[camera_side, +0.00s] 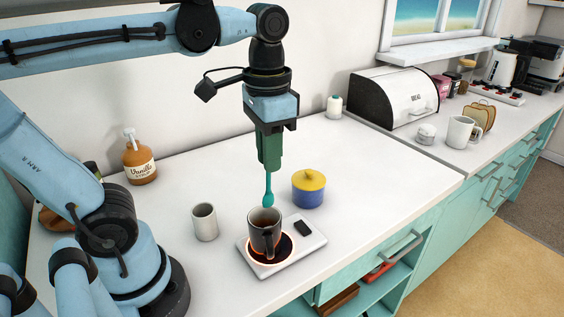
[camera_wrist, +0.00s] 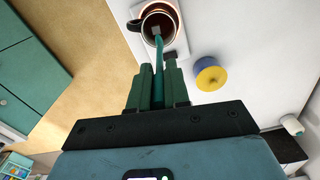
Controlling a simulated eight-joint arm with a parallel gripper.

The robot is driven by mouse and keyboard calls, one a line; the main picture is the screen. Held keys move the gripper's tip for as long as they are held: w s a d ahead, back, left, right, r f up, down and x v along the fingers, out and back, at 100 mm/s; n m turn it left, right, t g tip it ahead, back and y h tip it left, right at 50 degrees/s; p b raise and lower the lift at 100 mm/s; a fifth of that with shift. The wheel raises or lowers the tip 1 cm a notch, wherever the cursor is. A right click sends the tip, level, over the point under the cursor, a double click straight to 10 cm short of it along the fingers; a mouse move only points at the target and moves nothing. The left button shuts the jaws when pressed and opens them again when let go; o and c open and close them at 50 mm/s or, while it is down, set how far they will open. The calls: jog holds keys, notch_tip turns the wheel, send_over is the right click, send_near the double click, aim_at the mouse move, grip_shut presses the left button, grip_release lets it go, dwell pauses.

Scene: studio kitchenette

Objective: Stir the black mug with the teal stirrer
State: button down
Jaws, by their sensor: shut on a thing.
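The black mug (camera_side: 258,243) holds brown liquid and stands upright on a white warmer plate (camera_side: 308,247) with a glowing orange ring. My gripper (camera_side: 269,167) is shut on the teal stirrer (camera_side: 268,188), which hangs straight down. The stirrer's rounded lower end is at or just above the mug's rim in the side view; it does not clearly show in the liquid. In the wrist view, the stirrer (camera_wrist: 159,56) points from between the fingers toward the mug (camera_wrist: 142,24). A small greyish square patch shows inside the mug there; I cannot tell what it is.
A pale cup (camera_side: 205,223) stands left of the warmer plate. A blue pot with a yellow lid (camera_side: 308,190) stands behind it, right of the stirrer. A vanilla syrup bottle (camera_side: 140,160) is at the back left. The counter's front edge is close to the plate.

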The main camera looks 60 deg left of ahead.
jog(key=shift+r, duration=2.55)
